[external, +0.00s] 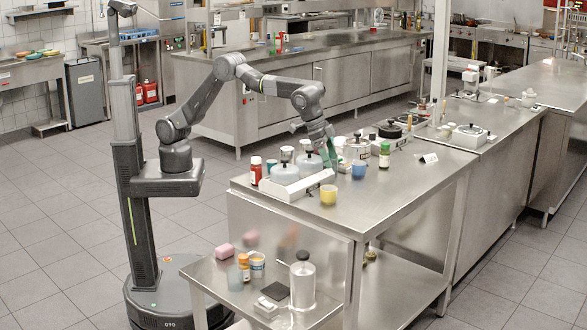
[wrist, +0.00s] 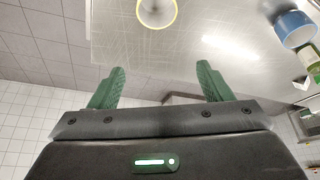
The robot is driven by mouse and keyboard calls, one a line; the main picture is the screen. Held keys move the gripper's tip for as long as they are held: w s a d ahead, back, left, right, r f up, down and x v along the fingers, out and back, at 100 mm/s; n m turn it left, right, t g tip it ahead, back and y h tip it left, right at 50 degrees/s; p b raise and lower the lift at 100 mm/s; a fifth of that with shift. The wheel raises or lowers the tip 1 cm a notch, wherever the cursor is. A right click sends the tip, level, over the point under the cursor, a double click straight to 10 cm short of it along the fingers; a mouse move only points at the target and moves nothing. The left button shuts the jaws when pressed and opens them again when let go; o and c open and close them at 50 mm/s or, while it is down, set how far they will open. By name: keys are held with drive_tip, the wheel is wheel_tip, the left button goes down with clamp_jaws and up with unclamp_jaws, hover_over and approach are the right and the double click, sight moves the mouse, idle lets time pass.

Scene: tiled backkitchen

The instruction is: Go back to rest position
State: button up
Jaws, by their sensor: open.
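My arm reaches out from its column over the steel table (external: 395,185). My gripper (external: 329,160) hangs above the table among containers in the external view, its green fingers pointing down. In the wrist view my gripper (wrist: 162,78) is open, the two green fingers wide apart with nothing between them. A yellow cup (external: 328,195) stands on the table near the gripper. It also shows in the wrist view (wrist: 157,12), beyond the fingertips and apart from them. A blue cup (external: 358,170) stands to its right and shows at the wrist view's right edge (wrist: 296,28).
A white tray (external: 297,187) with white-bodied jars is left of the gripper. A red bottle (external: 256,171) and a green bottle (external: 384,155) stand nearby. A lower steel cart (external: 215,272) holds a pink block, jars and a canister. The floor left of my base is clear.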

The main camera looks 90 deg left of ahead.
drive_tip(key=s+a+r+m+h+p, duration=0.1)
drive_tip(key=s+a+m+p, duration=0.1)
drive_tip(key=s, duration=1.4)
drive_tip(key=s+a+r+m+g+h+p, duration=0.1)
drive_tip(key=s+a+m+p, duration=0.1)
drive_tip(key=s, duration=1.4)
drive_tip(key=shift+a+r+m, duration=0.35)
drive_tip(key=shift+a+m, duration=0.25)
drive_tip(key=shift+a, duration=0.05)
